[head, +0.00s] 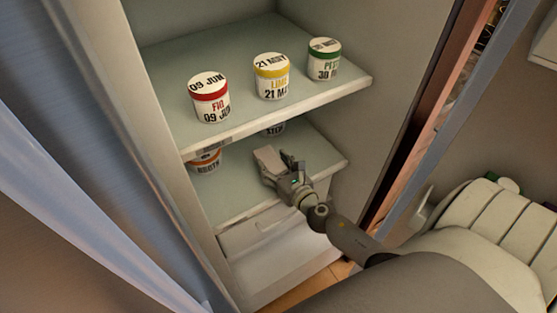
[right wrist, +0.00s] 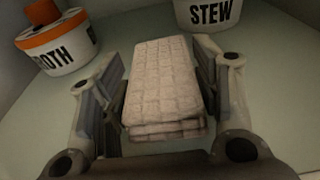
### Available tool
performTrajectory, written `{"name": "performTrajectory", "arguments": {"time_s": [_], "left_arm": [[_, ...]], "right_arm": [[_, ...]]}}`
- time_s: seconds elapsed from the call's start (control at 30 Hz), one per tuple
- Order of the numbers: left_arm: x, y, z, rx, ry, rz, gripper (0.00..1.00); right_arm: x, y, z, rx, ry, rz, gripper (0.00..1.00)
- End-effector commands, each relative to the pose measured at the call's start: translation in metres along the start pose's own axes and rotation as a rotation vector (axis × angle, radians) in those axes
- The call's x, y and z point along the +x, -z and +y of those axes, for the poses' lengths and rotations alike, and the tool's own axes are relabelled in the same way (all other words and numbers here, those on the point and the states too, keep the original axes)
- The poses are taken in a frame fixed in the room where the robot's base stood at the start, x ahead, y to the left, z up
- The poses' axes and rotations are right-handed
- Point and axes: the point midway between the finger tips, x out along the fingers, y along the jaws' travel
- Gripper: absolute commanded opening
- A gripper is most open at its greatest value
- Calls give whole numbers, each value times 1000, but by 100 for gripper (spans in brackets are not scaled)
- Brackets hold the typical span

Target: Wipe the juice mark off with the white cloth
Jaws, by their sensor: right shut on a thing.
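The white cloth (head: 267,158) is a folded, quilted pad. My right gripper (head: 281,169) is shut on it above or at the lower fridge shelf (head: 232,194); I cannot tell whether the cloth touches the shelf. In the right wrist view the cloth (right wrist: 163,72) sits between the two fingers and points away from the wrist. No juice mark can be made out in either view; the cloth and gripper hide part of the shelf. My left gripper is not in view.
On the lower shelf stand an orange-banded jar (right wrist: 62,45) at left and a STEW jar (right wrist: 209,13) behind the cloth. The upper shelf (head: 165,95) overhangs and holds a red FIG jar (head: 209,98), a yellow LIME jar (head: 271,77) and a green-banded jar (head: 324,60). A drawer (head: 262,232) lies below.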

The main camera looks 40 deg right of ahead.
Motion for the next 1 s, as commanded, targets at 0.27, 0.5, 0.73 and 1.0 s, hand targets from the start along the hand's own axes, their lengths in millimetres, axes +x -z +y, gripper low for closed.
{"name": "performTrajectory", "arguments": {"time_s": [0.27,0.5,0.73,1.0], "left_arm": [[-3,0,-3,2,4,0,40],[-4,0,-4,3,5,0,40],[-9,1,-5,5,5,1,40],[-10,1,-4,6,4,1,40]], "right_arm": [[0,3,25,2,-2,3,40],[0,3,33,2,-2,4,40],[0,2,52,3,-3,4,40],[0,1,62,1,-2,3,40]]}}
